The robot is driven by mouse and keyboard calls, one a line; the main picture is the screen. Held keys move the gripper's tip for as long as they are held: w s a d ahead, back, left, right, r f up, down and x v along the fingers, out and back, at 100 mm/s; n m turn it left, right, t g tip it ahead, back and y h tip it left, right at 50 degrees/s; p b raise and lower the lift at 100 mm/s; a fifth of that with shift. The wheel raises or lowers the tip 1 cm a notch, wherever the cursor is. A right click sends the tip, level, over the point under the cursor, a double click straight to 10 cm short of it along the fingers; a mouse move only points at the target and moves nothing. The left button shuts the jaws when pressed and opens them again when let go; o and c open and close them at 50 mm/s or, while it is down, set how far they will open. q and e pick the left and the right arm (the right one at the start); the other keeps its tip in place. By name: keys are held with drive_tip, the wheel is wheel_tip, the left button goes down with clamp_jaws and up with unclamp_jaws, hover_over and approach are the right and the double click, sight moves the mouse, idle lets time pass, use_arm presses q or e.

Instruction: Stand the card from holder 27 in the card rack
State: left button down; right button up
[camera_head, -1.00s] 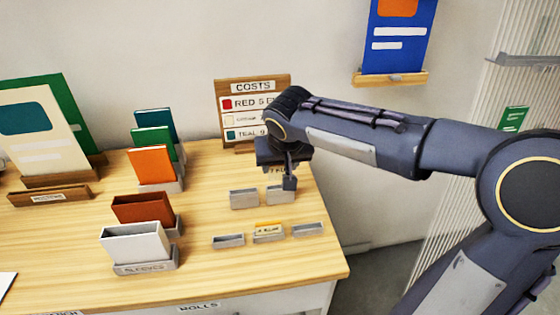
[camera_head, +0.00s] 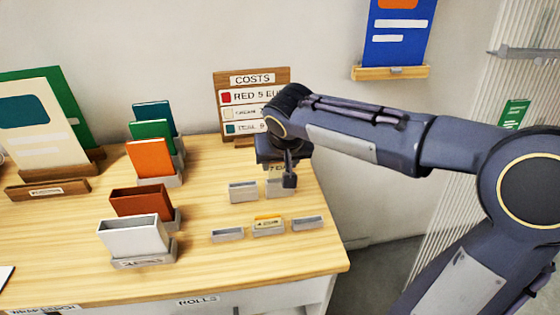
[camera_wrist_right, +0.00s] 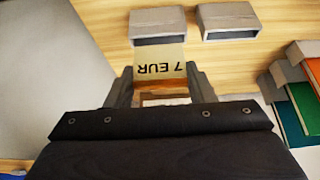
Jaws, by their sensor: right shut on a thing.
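My right gripper (camera_head: 277,170) is shut on a tan card (camera_wrist_right: 160,66) with "7 EUR" on it. In the right wrist view the lettering appears upside down between the fingers. In the head view the card is mostly hidden by the gripper, above or just behind a small grey holder (camera_head: 271,190); I cannot tell whether they touch. A second grey holder (camera_head: 243,192) stands left of it. In front is a row of low grey holders: left (camera_head: 228,235), middle with a yellow-topped card (camera_head: 268,222), and right (camera_head: 308,223). No number 27 is readable. My left gripper is out of view.
A wooden COSTS board (camera_head: 252,79) stands close behind my right gripper. Orange (camera_head: 150,159), green and teal items stand in holders to the left, with brown and white boxes (camera_head: 133,236) nearer. The table's right edge (camera_head: 330,215) is close. Bare wood lies between the groups.

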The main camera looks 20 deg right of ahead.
drive_tip(key=shift+f, duration=0.1)
idle(0.3)
drive_tip(key=shift+f+b, duration=0.55)
drive_tip(key=shift+b, duration=0.05)
drive_tip(key=shift+f, duration=0.1)
drive_tip(key=shift+f+b, duration=0.5)
drive_tip(key=shift+b, duration=0.15)
drive_tip(key=o, duration=1)
drive_tip(key=shift+o, duration=0.5)
